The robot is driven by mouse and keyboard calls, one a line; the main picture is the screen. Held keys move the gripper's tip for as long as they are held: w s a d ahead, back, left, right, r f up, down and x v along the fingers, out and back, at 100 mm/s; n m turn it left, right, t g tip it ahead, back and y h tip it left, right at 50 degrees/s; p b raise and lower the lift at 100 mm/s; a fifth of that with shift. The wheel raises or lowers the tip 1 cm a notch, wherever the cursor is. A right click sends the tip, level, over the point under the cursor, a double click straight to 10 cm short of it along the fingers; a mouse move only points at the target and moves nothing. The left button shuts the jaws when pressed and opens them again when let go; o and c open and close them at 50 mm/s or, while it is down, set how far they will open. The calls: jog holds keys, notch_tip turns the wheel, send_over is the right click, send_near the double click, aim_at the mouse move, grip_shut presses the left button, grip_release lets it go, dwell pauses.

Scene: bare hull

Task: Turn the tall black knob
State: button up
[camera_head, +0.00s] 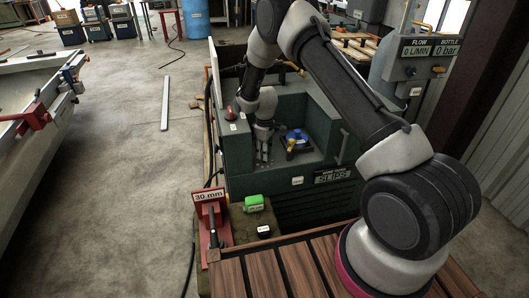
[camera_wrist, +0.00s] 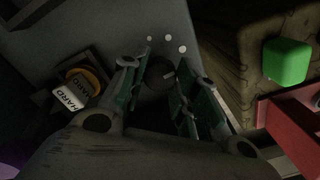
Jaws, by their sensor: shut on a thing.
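The tall black knob (camera_wrist: 160,72) shows in the wrist view as a dark round top with a pale mark, between my gripper's two fingers. Several pale dots lie on the grey panel beside it. My gripper (camera_wrist: 160,88) is shut on the knob, one finger on each side. In the head view my gripper (camera_head: 263,152) points down into the recess of the dark green machine (camera_head: 240,180) labelled SLIPS. The knob cannot be made out there, as the gripper covers it.
A blue and yellow part (camera_head: 294,139) sits right of my gripper. A yellow ring with a HARD label (camera_wrist: 72,99) is at the left in the wrist view. A green block (camera_head: 253,203) and a red 30 mm stand (camera_head: 211,208) are in front of the machine.

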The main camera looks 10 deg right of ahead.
jog(key=m, duration=0.6)
jog(key=shift+m, duration=0.4)
dwell(0.4)
jog(key=o, duration=1)
jog(key=shift+o, duration=0.2)
notch_tip(320, 180, up, 12)
